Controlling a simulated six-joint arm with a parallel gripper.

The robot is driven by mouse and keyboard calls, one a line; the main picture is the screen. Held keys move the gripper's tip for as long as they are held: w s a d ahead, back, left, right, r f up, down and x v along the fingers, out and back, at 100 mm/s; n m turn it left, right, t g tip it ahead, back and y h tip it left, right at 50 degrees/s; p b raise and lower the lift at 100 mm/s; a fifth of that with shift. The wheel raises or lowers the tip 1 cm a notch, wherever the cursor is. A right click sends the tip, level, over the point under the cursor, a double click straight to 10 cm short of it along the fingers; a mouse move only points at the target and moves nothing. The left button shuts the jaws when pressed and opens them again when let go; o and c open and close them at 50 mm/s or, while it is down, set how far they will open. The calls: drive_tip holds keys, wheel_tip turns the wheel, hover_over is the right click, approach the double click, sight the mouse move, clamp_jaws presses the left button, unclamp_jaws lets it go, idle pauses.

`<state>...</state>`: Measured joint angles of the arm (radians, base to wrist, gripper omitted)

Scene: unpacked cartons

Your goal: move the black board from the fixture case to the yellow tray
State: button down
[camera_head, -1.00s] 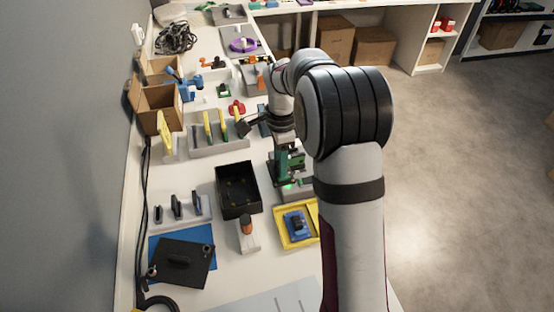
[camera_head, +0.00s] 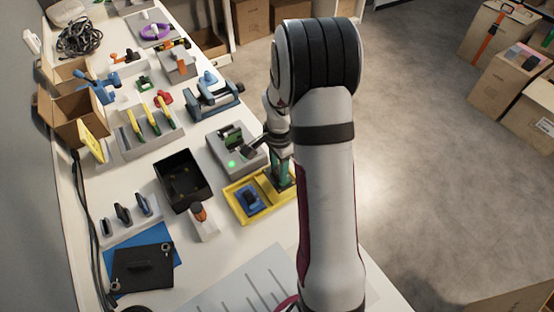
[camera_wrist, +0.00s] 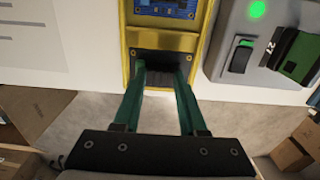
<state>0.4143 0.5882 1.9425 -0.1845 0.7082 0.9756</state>
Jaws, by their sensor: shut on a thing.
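The yellow tray (camera_head: 268,213) lies right of the table's middle. It also shows in the wrist view (camera_wrist: 160,40), with a blue board (camera_wrist: 165,8) in its far compartment. My gripper (camera_head: 282,183) is at the tray's other compartment, partly hidden behind my arm in the head view. In the wrist view its green fingers (camera_wrist: 162,72) are shut on the black board (camera_wrist: 161,62), which shows within that compartment's outline. I cannot tell whether the board touches the tray floor. The grey fixture case (camera_head: 220,152) with a lit green light stands beside the tray, also in the wrist view (camera_wrist: 230,68).
A black open bin (camera_head: 165,182) and an orange-tipped tool in a white holder (camera_head: 203,224) stand left of the tray. A rack with yellow boards (camera_head: 150,140) and a blue clamp-like device (camera_head: 213,98) are farther back. The table's edge is close to the tray.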

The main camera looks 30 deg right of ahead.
drive_tip(key=shift+f, duration=0.5)
drive_tip(key=shift+f, duration=1.15)
drive_tip(key=shift+c, duration=1.9)
unclamp_jaws()
wheel_tip(320, 180, up, 16)
drive_tip(key=shift+f, duration=0.15)
drive_tip(key=s+a+r+n, duration=0.2)
drive_tip(key=s+a+n, duration=0.3)
drive_tip(key=s+a, duration=0.4)
drive_tip(key=s+a+r+n+y, duration=0.1)
drive_tip(key=s+a+r+n, duration=0.1)
drive_tip(key=s+a+n, duration=0.4)
drive_tip(key=s+a, duration=0.3)
drive_tip(key=s, duration=0.2)
drive_tip(key=shift+r+n+y, duration=0.15)
drive_tip(key=shift+n+y, duration=0.15)
